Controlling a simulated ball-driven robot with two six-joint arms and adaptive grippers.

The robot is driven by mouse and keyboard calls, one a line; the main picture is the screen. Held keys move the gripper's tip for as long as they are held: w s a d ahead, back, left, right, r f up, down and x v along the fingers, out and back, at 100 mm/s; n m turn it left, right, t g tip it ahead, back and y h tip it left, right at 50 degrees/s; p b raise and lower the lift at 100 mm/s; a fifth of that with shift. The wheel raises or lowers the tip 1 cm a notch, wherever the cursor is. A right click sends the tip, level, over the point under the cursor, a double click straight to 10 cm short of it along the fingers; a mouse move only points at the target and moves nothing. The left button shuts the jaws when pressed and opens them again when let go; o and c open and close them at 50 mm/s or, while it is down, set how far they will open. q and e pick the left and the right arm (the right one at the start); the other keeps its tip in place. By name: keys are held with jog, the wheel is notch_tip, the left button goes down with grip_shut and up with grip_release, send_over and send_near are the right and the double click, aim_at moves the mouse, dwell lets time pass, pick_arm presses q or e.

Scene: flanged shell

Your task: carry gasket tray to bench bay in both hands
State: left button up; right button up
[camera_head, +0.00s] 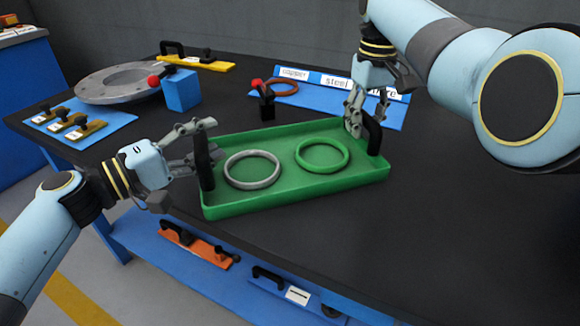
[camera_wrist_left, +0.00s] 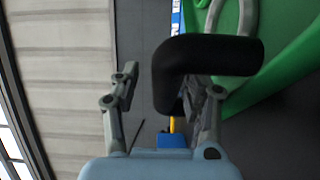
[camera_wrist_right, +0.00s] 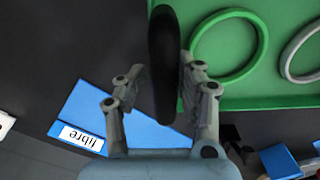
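The green gasket tray (camera_head: 300,197) sits on the dark bench top with a black handle at each end. It holds a grey ring (camera_head: 252,184) at left and a green ring (camera_head: 343,164) at right. My left gripper (camera_head: 198,145) is open at the left handle (camera_head: 205,170); in the left wrist view that handle (camera_wrist_left: 215,52) reaches between the spread fingers (camera_wrist_left: 168,92). My right gripper (camera_head: 354,108) is open at the right handle (camera_head: 374,134). In the right wrist view the handle (camera_wrist_right: 163,60) stands between its fingers (camera_wrist_right: 158,88). Contact cannot be told.
Behind the tray are a blue labelled board (camera_head: 335,95) with a reddish ring (camera_head: 282,87), and a small black block (camera_head: 267,108). At left are a grey flange (camera_head: 112,86), a blue block (camera_head: 182,90) and a blue mat (camera_head: 100,122). The bench front right is clear.

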pick_arm(q)
jog(key=shift+s+a, duration=0.1)
jog(key=shift+a, duration=0.05)
pick_arm(e)
jog(key=shift+a, duration=0.1)
jog(key=shift+r, duration=0.1)
pick_arm(q)
jog(key=v, duration=1.1)
jog(key=shift+s+a, duration=0.25)
pick_arm(e)
notch_tip(320, 180, up, 12)
